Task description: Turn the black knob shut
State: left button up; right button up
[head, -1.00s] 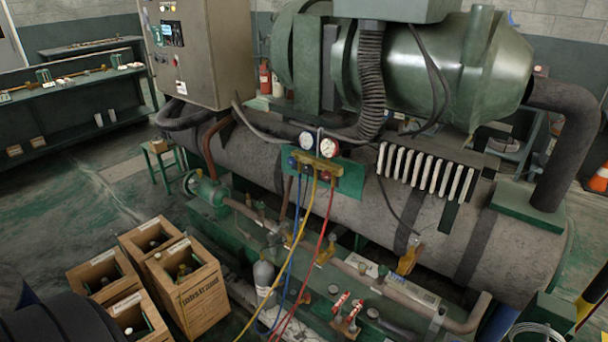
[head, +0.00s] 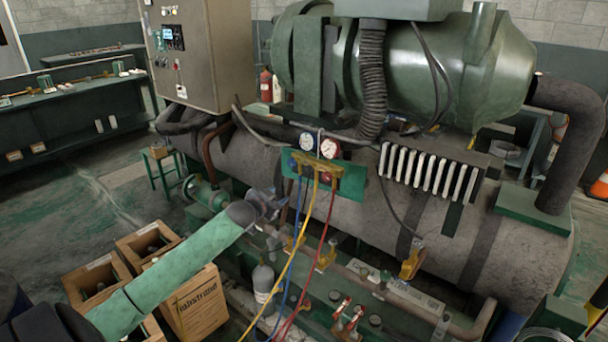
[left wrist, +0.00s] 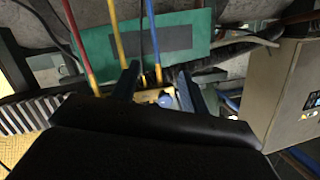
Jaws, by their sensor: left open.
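The gauge manifold (head: 318,174) is a brass block on a green plate, with a blue-rimmed gauge (head: 307,141) and a red-rimmed gauge (head: 330,148) above it. A blue knob (head: 292,164) and a red knob (head: 328,178) sit on it. I cannot clearly make out a black knob. My left gripper (head: 272,204) is open and empty, just below and left of the manifold. In the left wrist view its fingers (left wrist: 160,84) point toward the brass block, with a blue knob (left wrist: 166,100) showing between them. My right gripper is out of view.
Yellow (head: 275,290), blue (head: 287,275) and red (head: 318,240) hoses hang from the manifold near the left gripper. Wooden crates (head: 195,308) stand below my left arm. A grey cylinder (head: 263,285) stands by the green base. A large pipe-like tank (head: 350,210) lies behind.

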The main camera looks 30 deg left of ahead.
pick_arm(q)
jog(key=t+h, duration=0.2)
send_near(307, 170)
jog(key=a+f, duration=0.1)
jog(key=f, duration=0.1)
jog(key=shift+w+r+n+h, duration=0.6)
jog(key=shift+r+n, duration=0.15)
jog(key=shift+n, duration=0.15)
jog(key=shift+t, duration=0.3)
jog(key=w, duration=0.1)
jog(key=w+p, duration=0.1)
jog(key=w, duration=0.1)
jog(key=w+p, duration=0.1)
jog(key=w, duration=0.1)
jog(key=shift+w+d, duration=0.15)
jog(key=shift+d, duration=0.25)
jog(key=shift+w+d+p, duration=0.1)
jog(key=shift+w+p, duration=0.3)
jog(key=shift+w, duration=0.6)
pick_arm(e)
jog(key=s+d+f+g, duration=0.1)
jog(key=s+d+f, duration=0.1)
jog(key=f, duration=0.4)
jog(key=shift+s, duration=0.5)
pick_arm(q)
jog(key=shift+f, duration=0.1)
grip_shut()
